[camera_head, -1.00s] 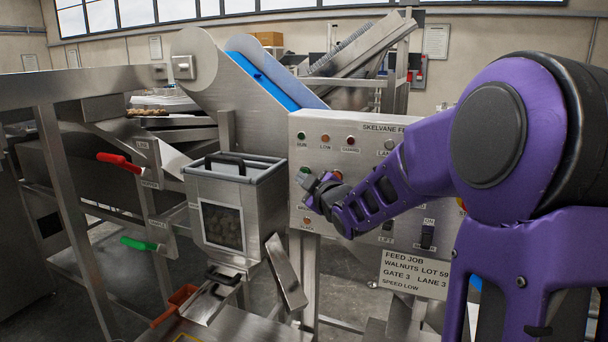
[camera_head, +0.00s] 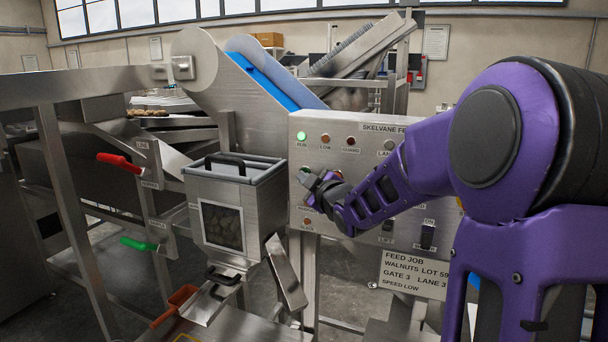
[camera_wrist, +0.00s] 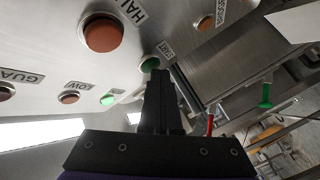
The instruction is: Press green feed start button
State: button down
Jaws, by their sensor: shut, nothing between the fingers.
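The green start button (camera_wrist: 150,64) shows at the top of my gripper's fingertips (camera_wrist: 157,73) in the wrist view, with a START label beside it. In the head view the button (camera_head: 305,171) is partly hidden by my gripper (camera_head: 313,186), which is at the left part of the grey control panel (camera_head: 355,160). My gripper is shut and empty. Its tips are at the button's edge; I cannot tell if they touch it. The RUN lamp (camera_head: 301,136) glows bright green, and also shows lit in the wrist view (camera_wrist: 108,99).
A large orange-red HALT button (camera_wrist: 104,34) is close to the start button. A hopper (camera_head: 238,210) with a window stands left of the panel. Red (camera_head: 120,161) and green (camera_head: 138,244) handles are farther left. A feed job sign (camera_head: 413,269) hangs below the panel.

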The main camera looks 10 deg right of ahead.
jog(key=shift+s+a+b, duration=0.4)
jog(key=shift+s+a, duration=0.1)
jog(key=shift+s, duration=0.2)
jog(key=s+a+b, duration=0.1)
jog(key=s, duration=0.1)
jog(key=s+a, duration=0.2)
jog(key=shift+b, duration=0.35)
jog(key=shift+d, duration=0.1)
dwell(0.5)
